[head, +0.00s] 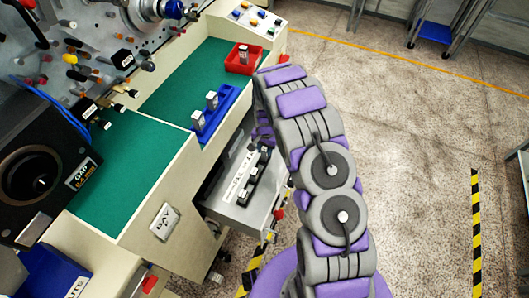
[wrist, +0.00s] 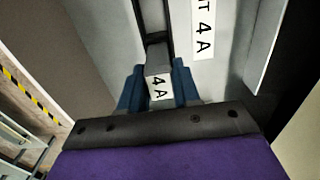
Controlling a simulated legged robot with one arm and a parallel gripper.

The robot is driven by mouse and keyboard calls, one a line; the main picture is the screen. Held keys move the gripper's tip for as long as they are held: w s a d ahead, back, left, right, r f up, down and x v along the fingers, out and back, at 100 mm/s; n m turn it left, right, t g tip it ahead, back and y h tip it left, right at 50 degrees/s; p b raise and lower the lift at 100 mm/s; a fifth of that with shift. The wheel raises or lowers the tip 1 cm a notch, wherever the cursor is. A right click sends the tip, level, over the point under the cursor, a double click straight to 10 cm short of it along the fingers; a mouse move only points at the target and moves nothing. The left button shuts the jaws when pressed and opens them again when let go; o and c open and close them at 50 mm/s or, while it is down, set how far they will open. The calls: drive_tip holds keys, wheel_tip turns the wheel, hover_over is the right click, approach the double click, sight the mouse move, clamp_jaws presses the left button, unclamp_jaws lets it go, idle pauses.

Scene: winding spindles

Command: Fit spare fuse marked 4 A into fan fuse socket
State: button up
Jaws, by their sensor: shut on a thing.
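A grey fuse with a white label reading 4 A (wrist: 160,88) sits between the blue fingers of my gripper (wrist: 158,92), which is shut on it. Beyond it in the wrist view is a dark slot or rail (wrist: 153,22), beside a white strip (wrist: 204,28) whose visible end reads T 4 A. I cannot tell whether the fuse touches the slot. In the head view my arm reaches down over an open grey drawer (head: 226,212) holding a row of black sockets (head: 247,192) beside a white label strip. My gripper's tips are hidden there behind the arm.
A blue rack (head: 222,119) with two grey blocks stands on the green bench mat (head: 170,95). A red bin (head: 238,68) with one grey block is behind it. A speaker-like black box (head: 30,180) marked GAP is at left. Open floor lies to the right.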

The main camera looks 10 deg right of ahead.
wheel_tip(320, 180, down, 2)
drive_tip(key=shift+d+f, duration=0.1)
drive_tip(key=shift+a, duration=0.2)
drive_tip(key=o, duration=0.8)
drive_tip(key=shift+a, duration=0.15)
drive_tip(key=shift+o, duration=1.2)
drive_tip(key=shift+d, duration=0.2)
drive_tip(key=shift+r, duration=0.2)
